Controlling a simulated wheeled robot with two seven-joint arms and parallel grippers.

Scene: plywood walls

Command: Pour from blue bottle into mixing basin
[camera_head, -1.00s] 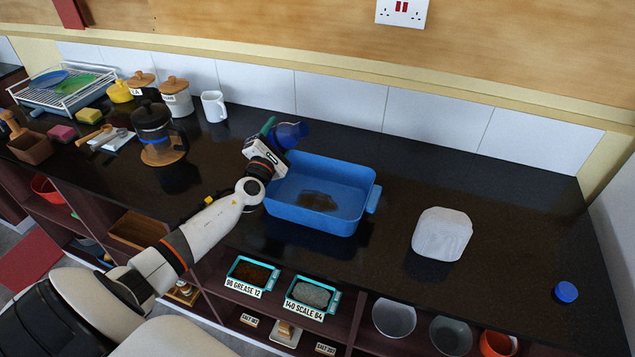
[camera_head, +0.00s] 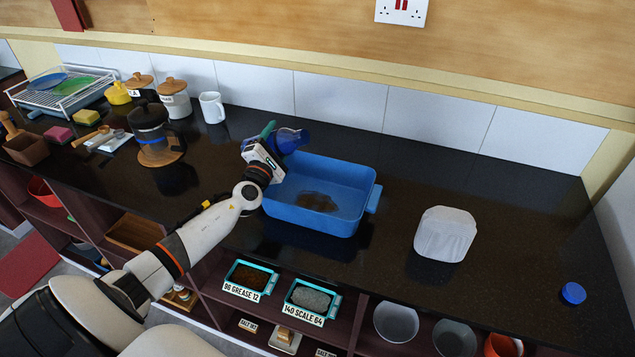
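The blue bottle (camera_head: 290,139) is held tilted in my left gripper (camera_head: 271,146), at the left back corner of the mixing basin. The gripper's fingers are closed around it, and part of the bottle is hidden by the gripper. The mixing basin (camera_head: 308,217) is a blue rectangular tub on the dark counter, with a brown patch of liquid (camera_head: 317,202) on its floor. I cannot make out a stream from the bottle. My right gripper is not in view.
A white translucent container (camera_head: 444,234) and a blue cap (camera_head: 573,293) sit on the counter to the right. A French press (camera_head: 152,135), a white mug (camera_head: 212,107) and a dish rack (camera_head: 62,92) stand to the left. Labelled trays (camera_head: 311,300) are on the shelf below.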

